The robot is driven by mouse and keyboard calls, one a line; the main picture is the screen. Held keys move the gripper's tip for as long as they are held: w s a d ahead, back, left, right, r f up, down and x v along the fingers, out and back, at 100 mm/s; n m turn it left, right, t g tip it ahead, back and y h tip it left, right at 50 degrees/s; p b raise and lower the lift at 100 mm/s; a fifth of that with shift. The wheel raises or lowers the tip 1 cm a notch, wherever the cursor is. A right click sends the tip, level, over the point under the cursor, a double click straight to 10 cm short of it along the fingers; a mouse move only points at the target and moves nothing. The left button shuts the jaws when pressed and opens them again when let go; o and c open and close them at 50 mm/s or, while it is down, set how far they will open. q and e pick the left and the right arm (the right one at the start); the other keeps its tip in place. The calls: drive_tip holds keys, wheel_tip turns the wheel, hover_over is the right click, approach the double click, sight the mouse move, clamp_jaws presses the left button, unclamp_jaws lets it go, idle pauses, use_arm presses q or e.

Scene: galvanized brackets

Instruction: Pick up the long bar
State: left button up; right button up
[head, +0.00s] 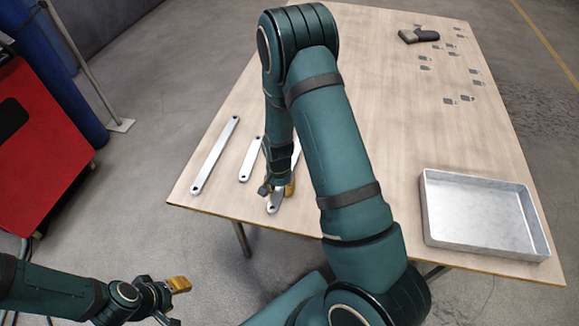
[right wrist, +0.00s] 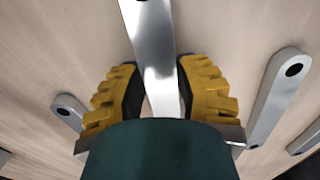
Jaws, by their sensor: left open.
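A long flat metal bar (head: 215,155) with a hole at each end lies at the table's left, clear of both grippers. A shorter bar (head: 251,160) lies to its right. A third bar (head: 274,204) lies under my right gripper (head: 278,190), partly hidden by my arm, so I cannot tell its full length. My left gripper (head: 168,300) is open and empty, off the table's front edge.
In the right wrist view, bar ends lie at right (right wrist: 272,95) and left (right wrist: 68,108). A shallow metal tray (head: 430,215) sits at the table's right. Several small brackets (head: 425,67) and a dark tool (head: 420,36) lie at the back. The table's middle right is clear.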

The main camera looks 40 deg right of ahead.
clamp_jaws()
drive_tip(key=shift+r, duration=0.1)
